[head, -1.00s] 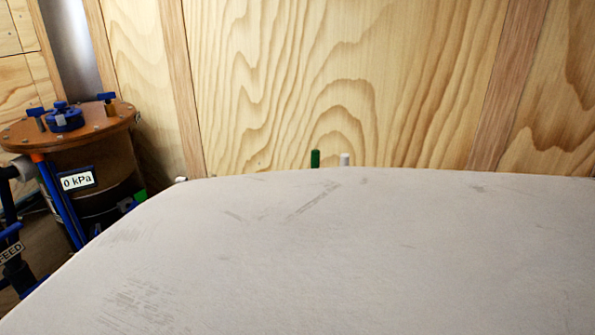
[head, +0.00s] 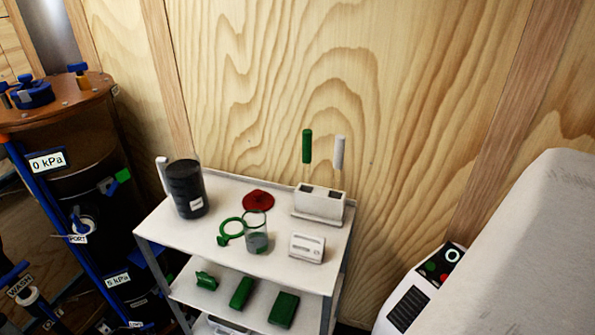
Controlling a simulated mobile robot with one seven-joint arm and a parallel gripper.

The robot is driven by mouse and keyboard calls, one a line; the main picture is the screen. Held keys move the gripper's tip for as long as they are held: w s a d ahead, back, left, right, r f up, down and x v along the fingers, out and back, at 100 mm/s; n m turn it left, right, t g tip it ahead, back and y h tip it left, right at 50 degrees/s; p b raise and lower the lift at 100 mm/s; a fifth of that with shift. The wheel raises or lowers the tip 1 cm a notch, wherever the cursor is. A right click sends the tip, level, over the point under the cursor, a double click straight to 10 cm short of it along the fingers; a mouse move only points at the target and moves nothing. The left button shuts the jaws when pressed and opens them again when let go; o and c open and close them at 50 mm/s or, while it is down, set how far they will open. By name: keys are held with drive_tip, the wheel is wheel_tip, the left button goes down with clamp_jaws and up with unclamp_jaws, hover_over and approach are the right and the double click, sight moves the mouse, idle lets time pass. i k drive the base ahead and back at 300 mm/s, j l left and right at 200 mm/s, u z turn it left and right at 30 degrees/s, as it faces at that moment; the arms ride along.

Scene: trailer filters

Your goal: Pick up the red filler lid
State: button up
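The red filler lid (head: 258,200) lies on the top shelf of a white trolley (head: 270,268), near the middle of its back half. It is a dark red disc with a small raised part on top. My gripper is not in view. A large pale grey surface at the lower right, probably my own arm, does not cover the lid.
Around the lid stand a black container (head: 186,188), a green ring with handle (head: 231,230), a grey cup (head: 257,242), a white box (head: 307,248) and a holder (head: 319,204) with green and white handles. An orange-topped tank (head: 60,105) stands left. Green blocks (head: 241,293) lie on the lower shelf.

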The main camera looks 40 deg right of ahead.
sight(258, 198)
drive_tip(key=z, duration=0.9)
drive_tip(key=u, duration=2.6)
drive_tip(key=i+l+z, duration=0.25)
drive_tip(key=i+l, duration=0.15)
drive_tip(key=i, duration=0.25)
drive_tip(key=z, duration=1.3)
drive_tip(key=l+z, duration=0.1)
drive_tip(key=z, duration=0.35)
drive_tip(key=i+z, duration=0.1)
drive_tip(key=z, duration=0.3)
drive_tip(key=i+l+z, duration=0.1)
drive_tip(key=z, duration=0.35)
